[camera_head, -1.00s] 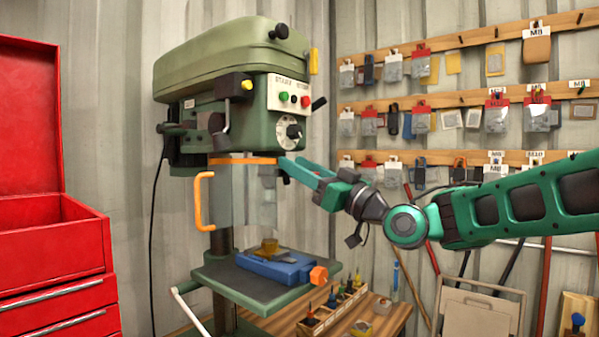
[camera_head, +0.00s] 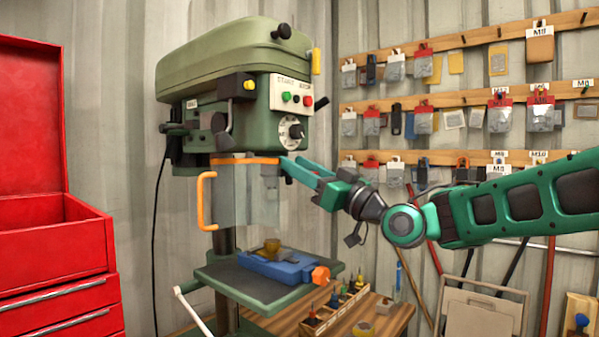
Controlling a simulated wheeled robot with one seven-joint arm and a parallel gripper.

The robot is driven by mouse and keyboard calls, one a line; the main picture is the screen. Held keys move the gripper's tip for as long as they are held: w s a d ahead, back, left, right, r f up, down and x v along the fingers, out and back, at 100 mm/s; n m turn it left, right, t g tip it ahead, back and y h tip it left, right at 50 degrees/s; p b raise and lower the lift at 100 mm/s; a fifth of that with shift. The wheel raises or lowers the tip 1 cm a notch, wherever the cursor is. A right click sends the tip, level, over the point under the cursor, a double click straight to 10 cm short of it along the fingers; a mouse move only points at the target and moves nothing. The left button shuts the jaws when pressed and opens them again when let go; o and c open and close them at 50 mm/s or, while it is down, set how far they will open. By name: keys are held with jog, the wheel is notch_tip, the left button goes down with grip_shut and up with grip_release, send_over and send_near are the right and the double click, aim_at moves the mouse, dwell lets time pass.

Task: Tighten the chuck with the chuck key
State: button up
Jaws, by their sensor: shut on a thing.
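The green drill press (camera_head: 235,85) stands in the middle of the view, with a clear guard (camera_head: 235,200) with an orange handle (camera_head: 204,202) hanging below its head. The chuck is behind or beside this guard and I cannot make it out clearly. My gripper (camera_head: 286,166) reaches in from the right to the right side of the guard, just under the head. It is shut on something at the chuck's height. The thing between its fingers, likely the chuck key, is too small and hidden to see.
A blue vise (camera_head: 275,268) with an orange end sits on the press table (camera_head: 215,278) below. A wooden bench (camera_head: 385,322) holds a rack of small tools (camera_head: 335,305). A red tool chest (camera_head: 50,250) stands left. Pegboards (camera_head: 465,98) with hanging packets line the wall.

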jog(key=shift+w+a, duration=0.3)
jog(key=shift+a, duration=0.15)
dwell(1.0)
jog(key=shift+w+d+m+t+h, duration=0.1)
jog(key=shift+m+t+h, duration=0.3)
jog(key=shift+m, duration=0.7)
jog(key=shift+w+d+m+t+h, duration=0.1)
jog(key=shift+m+t+h, duration=0.3)
jog(key=shift+m, duration=0.7)
jog(key=shift+m+t+h, duration=0.4)
jog(key=shift+m, duration=0.7)
jog(key=shift+d+m+h, duration=0.1)
jog(key=shift+m+h, duration=0.3)
jog(key=shift+m, duration=0.4)
grip_shut()
jog(key=shift+w+m+t, duration=0.15)
jog(key=shift+m+t, duration=0.15)
jog(key=shift+d+r, duration=0.1)
